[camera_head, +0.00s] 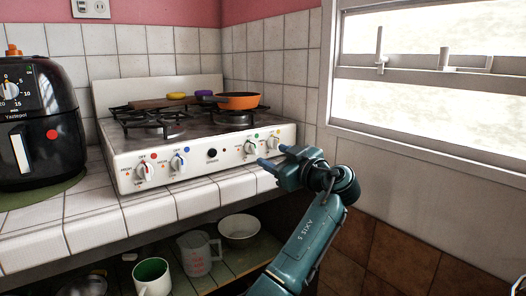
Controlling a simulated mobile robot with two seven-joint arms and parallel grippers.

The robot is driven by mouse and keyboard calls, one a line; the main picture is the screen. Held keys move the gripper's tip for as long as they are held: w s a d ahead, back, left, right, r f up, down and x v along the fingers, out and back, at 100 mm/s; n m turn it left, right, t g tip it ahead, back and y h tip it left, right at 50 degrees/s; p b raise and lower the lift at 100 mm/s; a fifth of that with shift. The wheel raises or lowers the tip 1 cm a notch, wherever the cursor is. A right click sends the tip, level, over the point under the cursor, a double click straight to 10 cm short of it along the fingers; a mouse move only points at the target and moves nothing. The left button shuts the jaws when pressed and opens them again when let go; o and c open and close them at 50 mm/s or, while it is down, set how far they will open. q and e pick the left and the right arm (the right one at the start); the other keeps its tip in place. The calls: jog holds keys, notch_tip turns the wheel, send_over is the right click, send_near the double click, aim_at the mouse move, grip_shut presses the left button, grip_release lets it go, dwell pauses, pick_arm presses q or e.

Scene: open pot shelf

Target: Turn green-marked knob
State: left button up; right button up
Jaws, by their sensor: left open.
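The green-marked knob (250,146) is a small white knob on the right part of the stove's white front panel, with a green dot above it. My left gripper (271,155) is in front of the panel's right end, a little right of and below that knob. Its two teal fingers are open, point left toward the panel and have nothing visible between them. The gripper looks apart from the green-marked knob, and its fingertips are close to the rightmost knob (273,142). My right gripper is not in view.
The stove (125,177) also has a red-marked knob (146,171), a blue-marked knob (178,162) and a black button (212,153). An orange pan (238,101) sits on top. A black air fryer (40,135) stands left. Bowls and cups fill the shelf below.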

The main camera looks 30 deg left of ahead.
pick_arm(q)
jog(key=shift+v, duration=2.15)
grip_shut()
jog(key=shift+a, duration=0.1)
